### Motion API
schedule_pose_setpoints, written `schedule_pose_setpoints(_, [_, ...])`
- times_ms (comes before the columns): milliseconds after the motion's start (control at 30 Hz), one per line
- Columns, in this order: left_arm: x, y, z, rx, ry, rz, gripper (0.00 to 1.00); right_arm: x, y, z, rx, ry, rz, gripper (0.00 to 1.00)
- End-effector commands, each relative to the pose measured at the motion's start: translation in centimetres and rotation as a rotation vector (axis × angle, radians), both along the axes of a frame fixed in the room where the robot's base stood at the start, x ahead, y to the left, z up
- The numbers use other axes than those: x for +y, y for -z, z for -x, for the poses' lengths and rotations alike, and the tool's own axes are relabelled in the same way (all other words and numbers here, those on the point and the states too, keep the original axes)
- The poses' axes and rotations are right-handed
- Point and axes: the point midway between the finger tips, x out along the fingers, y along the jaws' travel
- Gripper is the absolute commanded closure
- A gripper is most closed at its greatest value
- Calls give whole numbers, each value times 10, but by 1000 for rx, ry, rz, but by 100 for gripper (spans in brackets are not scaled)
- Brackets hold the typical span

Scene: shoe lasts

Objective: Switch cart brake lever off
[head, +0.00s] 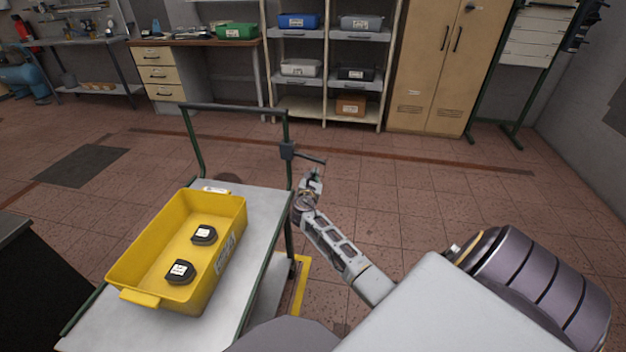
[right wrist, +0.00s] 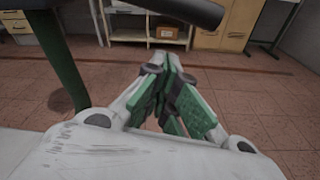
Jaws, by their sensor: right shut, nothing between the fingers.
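The cart (head: 262,215) stands at the left with a green frame and a dark push handle. A dark brake lever (head: 312,159) sticks out to the right from a small box (head: 287,150) on the cart's right handle post. My right gripper (head: 315,176) is just below the lever, shut and empty. In the right wrist view its green-padded fingers (right wrist: 172,75) are together. A dark bar, which looks like the lever (right wrist: 175,10), crosses above the fingertips, apart from them in the picture. The green post (right wrist: 62,62) is to the left. My left gripper is not in view.
A yellow bin (head: 145,241) with two dark labelled pieces (head: 204,234) sits on the cart top. Yellow floor marking (head: 301,286) lies beside the cart. Shelves (head: 330,80) and a tan cabinet (head: 438,65) stand at the back. The floor right of the cart is open.

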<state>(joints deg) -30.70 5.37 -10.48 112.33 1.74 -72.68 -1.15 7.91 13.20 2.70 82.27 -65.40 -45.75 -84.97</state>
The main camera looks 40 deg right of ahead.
Motion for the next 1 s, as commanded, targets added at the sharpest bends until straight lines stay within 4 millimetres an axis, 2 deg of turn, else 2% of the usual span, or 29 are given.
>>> schedule_pose_setpoints(400, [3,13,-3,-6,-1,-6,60,0,-25,8,0,0,0,100])
schedule_pose_setpoints(1000, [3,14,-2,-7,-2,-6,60,0,-27,9,2,0,1,100])
